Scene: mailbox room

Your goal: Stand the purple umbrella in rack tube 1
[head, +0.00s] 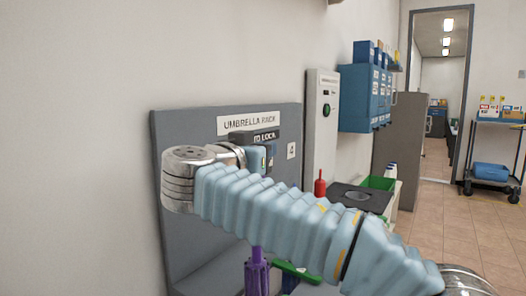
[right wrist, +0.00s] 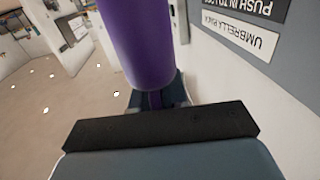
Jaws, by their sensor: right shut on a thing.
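The purple umbrella (head: 257,277) shows in the head view below my right arm, roughly upright against the grey rack. In the right wrist view the umbrella (right wrist: 139,40) is a thick purple shaft running up from between the fingers. My right gripper (right wrist: 155,97) is shut on it; in the head view my own arm hides the gripper. The umbrella rack (head: 220,115) is a grey back panel with an "UMBRELLA RACK" sign (head: 248,121) and number labels, one reading 4 (head: 291,151). Tube 1 and its label cannot be made out behind my arm. My left gripper is not in view.
A green object (head: 297,272) lies low beside the umbrella. Right of the rack are a white wall unit (head: 320,140), blue mailboxes (head: 362,98), a red bottle (head: 320,184) and a counter with a green bin (head: 379,183). A cart (head: 497,150) stands far right; the floor before it is clear.

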